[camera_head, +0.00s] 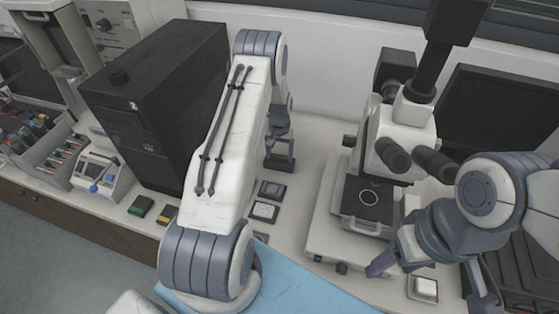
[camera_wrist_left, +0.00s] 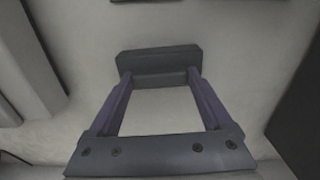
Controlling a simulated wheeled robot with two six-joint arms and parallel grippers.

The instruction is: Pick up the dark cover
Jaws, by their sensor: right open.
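A dark block (camera_head: 280,158), which looks like the dark cover, is at the fingertips of my left gripper (camera_head: 281,145), on the bench behind the small square trays. In the left wrist view the dark block (camera_wrist_left: 160,62) spans the two purple fingertips of my left gripper (camera_wrist_left: 160,72), its ends reaching slightly past them. The fingers are wide apart; I cannot tell whether they press on it. My right gripper (camera_head: 432,284) is open at the lower right, its fingers either side of a small white block in a tray (camera_head: 424,289).
A microscope (camera_head: 392,150) stands right of centre with a dark stage (camera_head: 367,199). A black computer tower (camera_head: 160,110) stands left of my left arm. Small square trays (camera_head: 265,211) lie between. A blue mat (camera_head: 300,292) covers the front. Bare bench lies around the dark block.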

